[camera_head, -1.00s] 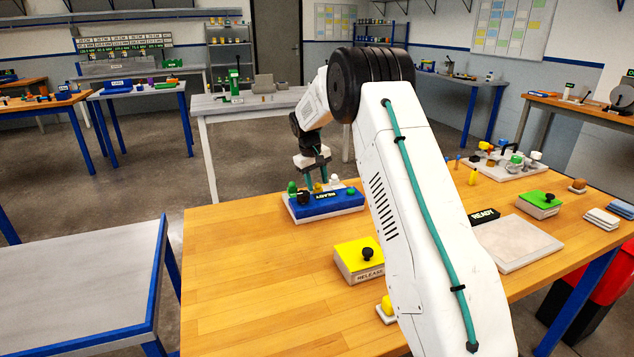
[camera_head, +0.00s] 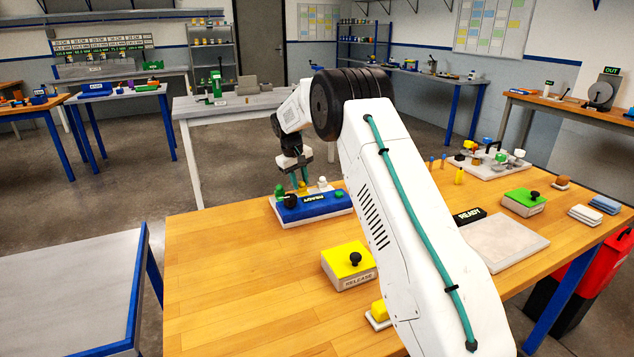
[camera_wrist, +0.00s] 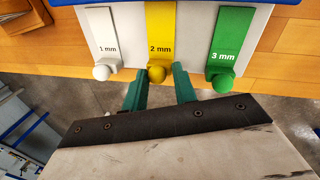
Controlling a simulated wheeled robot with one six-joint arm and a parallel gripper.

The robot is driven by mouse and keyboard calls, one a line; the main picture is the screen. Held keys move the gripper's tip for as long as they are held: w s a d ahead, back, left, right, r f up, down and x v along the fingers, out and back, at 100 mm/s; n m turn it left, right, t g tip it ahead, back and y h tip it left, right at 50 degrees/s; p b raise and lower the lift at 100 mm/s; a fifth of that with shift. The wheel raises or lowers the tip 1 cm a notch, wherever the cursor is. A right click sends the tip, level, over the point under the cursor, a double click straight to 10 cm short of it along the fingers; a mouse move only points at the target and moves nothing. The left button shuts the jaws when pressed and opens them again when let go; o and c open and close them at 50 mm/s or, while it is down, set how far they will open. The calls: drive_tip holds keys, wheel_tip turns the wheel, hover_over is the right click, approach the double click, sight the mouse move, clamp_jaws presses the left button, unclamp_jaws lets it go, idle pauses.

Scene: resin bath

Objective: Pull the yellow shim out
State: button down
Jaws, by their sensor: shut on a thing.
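In the wrist view the yellow shim (camera_wrist: 160,35), marked 2 mm, lies between the white 1 mm shim (camera_wrist: 102,35) and the green 3 mm shim (camera_wrist: 231,35). Each has a round knob at its near end. The green fingers of my gripper (camera_wrist: 159,74) are on either side of the yellow knob and shut on it. The shim's far end is out of the wrist view.
A yellow-topped RELEASE box (camera_head: 349,265) stands nearer on the table (camera_head: 240,270). To the right are a pale flat plate (camera_head: 510,243), a green-topped box (camera_head: 523,203) and a tray (camera_head: 480,168) of knobbed parts. The left of the table is clear.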

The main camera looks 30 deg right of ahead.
drive_tip(key=shift+w+a, duration=0.1)
drive_tip(key=shift+w, duration=0.1)
drive_tip(key=shift+a, duration=0.1)
drive_tip(key=c, duration=1.3)
unclamp_jaws()
drive_tip(key=shift+o, duration=0.2)
drive_tip(key=shift+r, duration=0.1)
wheel_tip(320, 180, up, 8)
drive_tip(key=a, duration=0.1)
drive_tip(key=shift+a+f, duration=0.2)
drive_tip(key=shift+a, duration=0.1)
drive_tip(key=shift+s, duration=0.1)
